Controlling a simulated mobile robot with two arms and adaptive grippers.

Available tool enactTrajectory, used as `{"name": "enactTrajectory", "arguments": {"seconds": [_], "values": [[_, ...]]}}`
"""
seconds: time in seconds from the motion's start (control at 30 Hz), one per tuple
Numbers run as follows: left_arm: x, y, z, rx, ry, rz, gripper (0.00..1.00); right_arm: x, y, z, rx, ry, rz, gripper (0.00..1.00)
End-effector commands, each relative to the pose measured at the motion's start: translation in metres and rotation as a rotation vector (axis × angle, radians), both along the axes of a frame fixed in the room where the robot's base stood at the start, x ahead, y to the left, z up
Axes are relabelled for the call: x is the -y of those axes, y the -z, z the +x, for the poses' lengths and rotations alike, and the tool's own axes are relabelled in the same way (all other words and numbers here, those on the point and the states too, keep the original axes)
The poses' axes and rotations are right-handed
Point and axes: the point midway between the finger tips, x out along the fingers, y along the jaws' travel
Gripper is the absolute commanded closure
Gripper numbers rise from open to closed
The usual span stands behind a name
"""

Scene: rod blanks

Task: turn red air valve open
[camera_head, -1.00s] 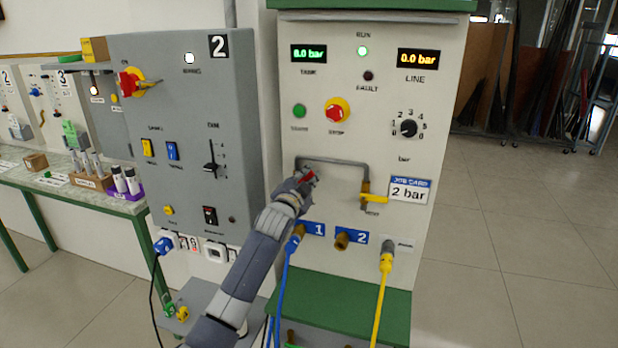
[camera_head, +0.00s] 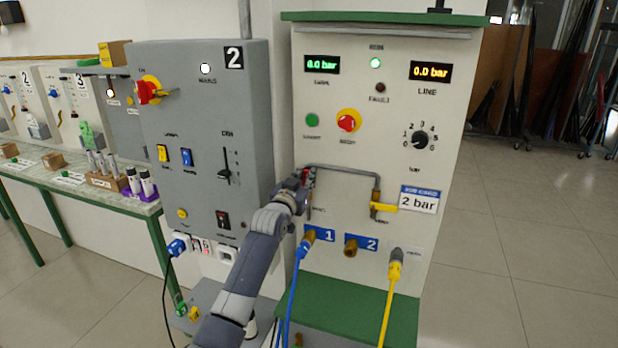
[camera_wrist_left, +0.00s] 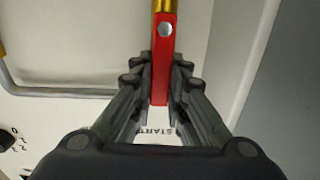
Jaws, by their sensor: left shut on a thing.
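The red air valve handle (camera_head: 309,177) is on the front of the cream panel, at the left end of a grey pipe (camera_head: 345,168). My left gripper (camera_head: 303,182) is at it, the arm reaching up from below. The left gripper (camera_wrist_left: 161,80) is shut on the handle, a finger on each side. My right gripper is not in view.
The LINE display (camera_head: 431,71) reads 0.0 bar and the other display (camera_head: 322,64) 8.0 bar. A yellow handle (camera_head: 383,207) sits at the pipe's right end. Blue (camera_head: 292,290) and yellow (camera_head: 387,310) hoses hang below. A grey cabinet (camera_head: 200,110) stands close on the left.

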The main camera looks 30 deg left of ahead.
Motion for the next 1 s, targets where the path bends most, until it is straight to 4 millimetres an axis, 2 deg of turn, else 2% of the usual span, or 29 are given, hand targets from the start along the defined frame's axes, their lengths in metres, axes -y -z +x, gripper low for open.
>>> {"name": "enactTrajectory", "arguments": {"seconds": [0.67, 0.7, 0.77, 1.0], "values": [[-0.0021, 0.0028, -0.0006, 0.009, 0.001, -0.059, 1.0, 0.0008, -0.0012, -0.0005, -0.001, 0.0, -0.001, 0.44], [-0.0021, 0.0027, -0.0006, 0.009, 0.001, -0.059, 0.77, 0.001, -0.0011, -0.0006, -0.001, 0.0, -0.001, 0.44], [-0.0022, 0.0026, -0.0006, 0.009, 0.001, -0.058, 0.65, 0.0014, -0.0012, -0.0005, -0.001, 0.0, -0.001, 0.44], [-0.0025, 0.0011, -0.0006, 0.011, 0.0, -0.054, 0.65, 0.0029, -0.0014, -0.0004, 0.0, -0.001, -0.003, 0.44]]}}
